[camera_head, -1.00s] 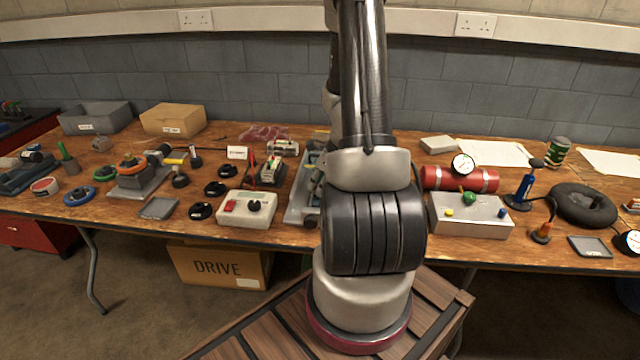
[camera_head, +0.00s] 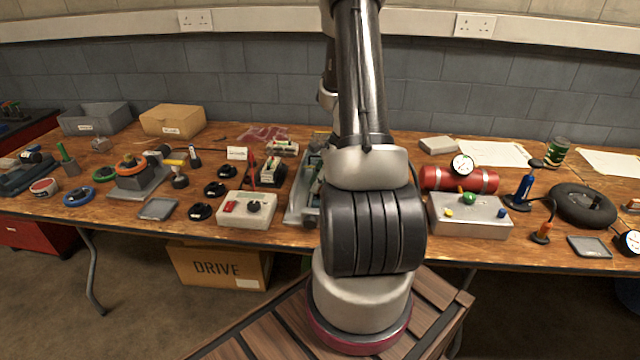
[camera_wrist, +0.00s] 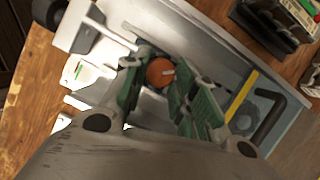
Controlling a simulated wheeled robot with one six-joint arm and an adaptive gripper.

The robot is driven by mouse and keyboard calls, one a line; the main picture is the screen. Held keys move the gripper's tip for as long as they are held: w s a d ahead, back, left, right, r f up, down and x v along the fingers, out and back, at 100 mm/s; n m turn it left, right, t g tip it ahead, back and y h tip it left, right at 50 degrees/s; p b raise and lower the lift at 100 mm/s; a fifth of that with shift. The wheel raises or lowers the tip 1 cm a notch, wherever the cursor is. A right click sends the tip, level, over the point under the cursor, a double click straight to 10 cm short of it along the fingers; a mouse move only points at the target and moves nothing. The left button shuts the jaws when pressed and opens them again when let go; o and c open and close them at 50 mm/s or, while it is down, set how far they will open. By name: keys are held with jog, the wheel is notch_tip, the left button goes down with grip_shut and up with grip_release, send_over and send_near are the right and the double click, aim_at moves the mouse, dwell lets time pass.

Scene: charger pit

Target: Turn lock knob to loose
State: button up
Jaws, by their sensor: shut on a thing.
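The lock knob (camera_wrist: 160,72) is a round orange knob with a pale pointer mark on top, in the middle of the wrist view. It sits in a grey metal fixture (camera_wrist: 222,42). My gripper (camera_wrist: 155,82) has green ribbed fingers, one on each side of the knob, and is shut on it. The lower part of the knob's sides is hidden by the fingers. In the head view my arm hides the knob and gripper; only the left part of the grey fixture (camera_head: 298,207) shows there.
In the wrist view, a yellow bar (camera_wrist: 241,96) and a black bent handle (camera_wrist: 270,118) lie right of the fingers. A white card with green and red marks (camera_wrist: 82,75) is at left. In the head view, a switch box (camera_head: 247,209) and a grey box (camera_head: 470,216) flank the arm.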

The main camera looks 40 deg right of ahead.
jog(key=n, duration=0.2)
jog(key=n+g, duration=0.1)
jog(key=n+g+y, duration=0.1)
jog(key=n, duration=0.1)
jog(key=shift+w+n, duration=0.25)
jog(key=shift+n, duration=0.05)
jog(key=n+g, duration=0.1)
jog(key=n, duration=0.3)
jog(key=shift+w+n+g, duration=0.15)
jog(key=shift+n+g, duration=0.15)
jog(key=shift+g, duration=0.1)
jog(key=o, duration=1.1)
jog(key=shift+c, duration=0.2)
jog(key=v, duration=1.2)
